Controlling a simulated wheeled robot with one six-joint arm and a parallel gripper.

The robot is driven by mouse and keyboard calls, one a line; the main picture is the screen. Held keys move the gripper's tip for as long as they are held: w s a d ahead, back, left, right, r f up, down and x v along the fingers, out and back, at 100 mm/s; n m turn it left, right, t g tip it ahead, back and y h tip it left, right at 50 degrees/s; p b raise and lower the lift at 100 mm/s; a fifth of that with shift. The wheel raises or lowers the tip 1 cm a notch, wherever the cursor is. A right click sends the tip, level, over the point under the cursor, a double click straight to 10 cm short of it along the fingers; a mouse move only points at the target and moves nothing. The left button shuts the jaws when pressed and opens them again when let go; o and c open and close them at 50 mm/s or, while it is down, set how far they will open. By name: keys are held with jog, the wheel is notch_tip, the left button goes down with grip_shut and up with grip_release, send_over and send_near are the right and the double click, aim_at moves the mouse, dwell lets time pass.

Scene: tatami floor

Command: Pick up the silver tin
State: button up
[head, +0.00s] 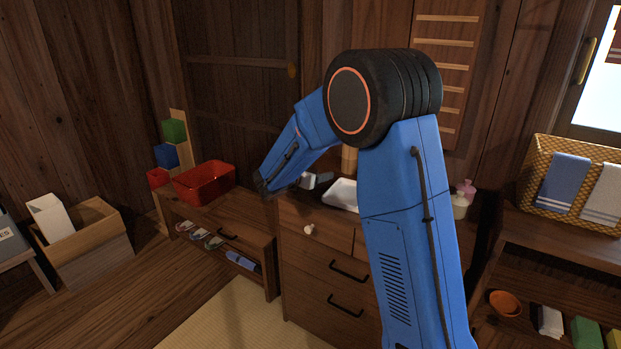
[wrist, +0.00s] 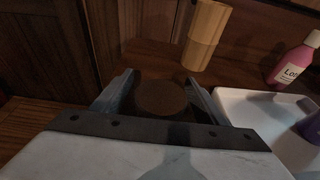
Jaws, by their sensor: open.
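In the wrist view my gripper (wrist: 160,80) is open, its two fingers apart. Between them shows a round, dull brown disc (wrist: 161,98) with a dark surround. It may be the top of the silver tin with wood tones on it, but I cannot tell for sure. Its lower part is hidden behind my gripper's body. In the head view my gripper (head: 316,181) is low over the left part of the wooden dresser top, and no tin can be made out there.
A tan wooden cylinder (wrist: 208,35) stands just beyond the fingers. A white tray (wrist: 245,99) with a purple item (wrist: 311,126) lies to the right, a pink lotion bottle (wrist: 292,62) behind it. In the head view a red bin (head: 204,183) sits on the lower bench at left.

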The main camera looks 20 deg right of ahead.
jog(key=c, duration=1.2)
jog(key=shift+o, duration=0.2)
